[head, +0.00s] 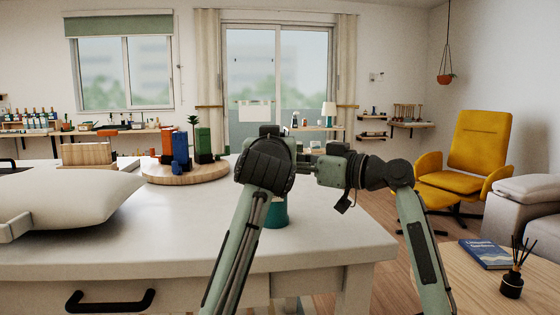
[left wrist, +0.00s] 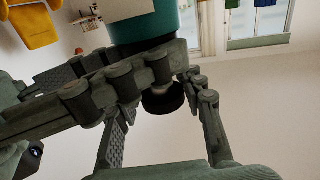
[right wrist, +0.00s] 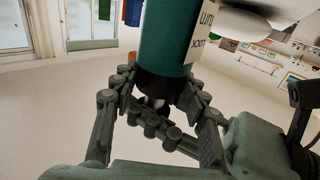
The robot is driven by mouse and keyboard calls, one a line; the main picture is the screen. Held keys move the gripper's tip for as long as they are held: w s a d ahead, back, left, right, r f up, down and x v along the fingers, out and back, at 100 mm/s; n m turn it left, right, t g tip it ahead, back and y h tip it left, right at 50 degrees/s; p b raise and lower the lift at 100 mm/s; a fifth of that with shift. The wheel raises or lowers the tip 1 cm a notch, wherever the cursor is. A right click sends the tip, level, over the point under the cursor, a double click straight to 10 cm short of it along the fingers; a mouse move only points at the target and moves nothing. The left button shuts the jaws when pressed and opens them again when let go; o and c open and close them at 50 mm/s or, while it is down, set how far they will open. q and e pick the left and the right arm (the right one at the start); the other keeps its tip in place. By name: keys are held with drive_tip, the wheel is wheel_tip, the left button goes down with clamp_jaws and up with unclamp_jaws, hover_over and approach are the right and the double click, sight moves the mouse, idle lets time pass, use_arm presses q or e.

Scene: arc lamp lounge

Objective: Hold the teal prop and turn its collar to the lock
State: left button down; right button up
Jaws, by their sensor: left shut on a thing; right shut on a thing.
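The teal prop (head: 277,213) is upright over the table in the head view, its upper part hidden behind my left gripper (head: 268,168). In the left wrist view its teal body (left wrist: 143,28) fills the top, with a dark collar and end (left wrist: 165,100) among the fingers. My left gripper and right gripper (head: 312,165) are both shut at the prop's dark end, close together. Overlapping fingers hide which part each grips. I cannot tell whether the base touches the table.
The white table (head: 190,220) has bare surface left of the prop. A cream cushion (head: 75,198) lies at its left, and a round wooden board (head: 180,177) with several coloured blocks stands behind. A side table with a blue book (head: 485,253) and reed diffuser (head: 512,284) is at right.

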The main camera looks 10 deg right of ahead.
drive_tip(key=shift+s+a+m+t+h, duration=0.1)
drive_tip(key=shift+m+t+h, duration=1.3)
drive_tip(key=shift+t+h, duration=0.15)
drive_tip(key=shift+h, duration=0.25)
drive_tip(key=o, duration=1.2)
